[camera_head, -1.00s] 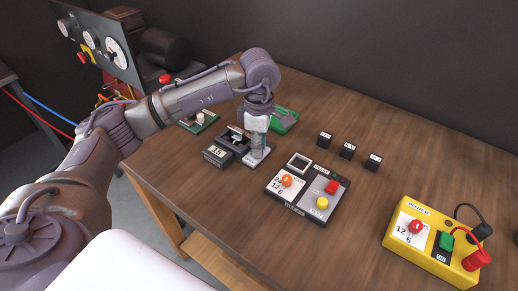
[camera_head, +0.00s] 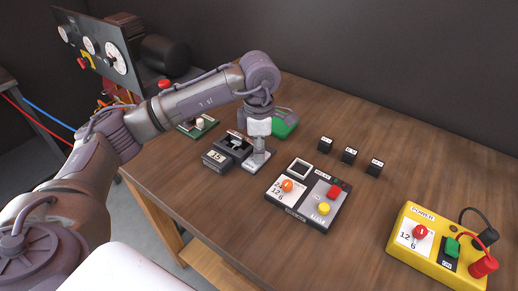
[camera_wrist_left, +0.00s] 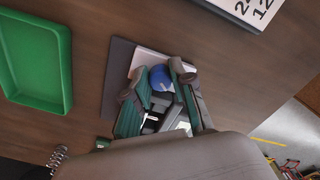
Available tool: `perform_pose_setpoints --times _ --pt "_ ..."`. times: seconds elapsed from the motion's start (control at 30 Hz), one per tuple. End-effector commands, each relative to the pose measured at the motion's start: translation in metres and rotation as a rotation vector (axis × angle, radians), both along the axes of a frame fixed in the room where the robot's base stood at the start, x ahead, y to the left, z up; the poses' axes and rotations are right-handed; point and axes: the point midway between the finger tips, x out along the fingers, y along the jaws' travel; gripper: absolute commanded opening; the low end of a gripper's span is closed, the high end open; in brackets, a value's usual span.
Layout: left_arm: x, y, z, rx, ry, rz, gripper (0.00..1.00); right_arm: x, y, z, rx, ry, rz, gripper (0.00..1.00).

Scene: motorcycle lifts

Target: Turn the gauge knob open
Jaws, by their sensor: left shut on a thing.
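The gauge (camera_head: 216,159) is a dark device with a small display reading about 15, on the wooden table. In the left wrist view a blue knob (camera_wrist_left: 160,77) stands on the gauge's pale plate (camera_wrist_left: 147,62). My left gripper (camera_wrist_left: 157,86) points down over this plate, with its fingers on both sides of the knob, shut on it. In the head view the left gripper (camera_head: 257,155) hides the knob. My right gripper is in neither view.
A relay tester (camera_head: 313,200) with orange, red and yellow controls lies right of the gauge. A yellow power box (camera_head: 425,255) with cables is further right. Several black cubes (camera_head: 349,155) stand behind. A green tray (camera_wrist_left: 35,58) is close to the gripper.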

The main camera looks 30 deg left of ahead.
Motion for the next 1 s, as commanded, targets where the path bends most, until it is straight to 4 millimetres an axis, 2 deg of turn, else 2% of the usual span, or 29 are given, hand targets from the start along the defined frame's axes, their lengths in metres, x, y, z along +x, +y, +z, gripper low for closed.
perform_pose_setpoints --times 0.03,0.07,0.2,0.63,1.0 --pt "0.0 0.001 0.001 0.001 -0.002 0.001 0.0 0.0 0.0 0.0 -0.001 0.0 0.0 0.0" --pt "0.0 0.001 0.001 0.001 -0.002 0.001 0.27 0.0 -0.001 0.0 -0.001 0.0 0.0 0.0" --pt "0.0 0.001 0.001 0.001 -0.002 0.001 0.49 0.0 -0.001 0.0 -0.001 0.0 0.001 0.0" --pt "0.001 0.001 0.006 0.002 -0.003 0.003 0.49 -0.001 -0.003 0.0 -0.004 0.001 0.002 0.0" --pt "0.001 -0.001 0.059 0.001 -0.005 -0.001 0.49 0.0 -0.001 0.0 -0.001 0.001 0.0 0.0"
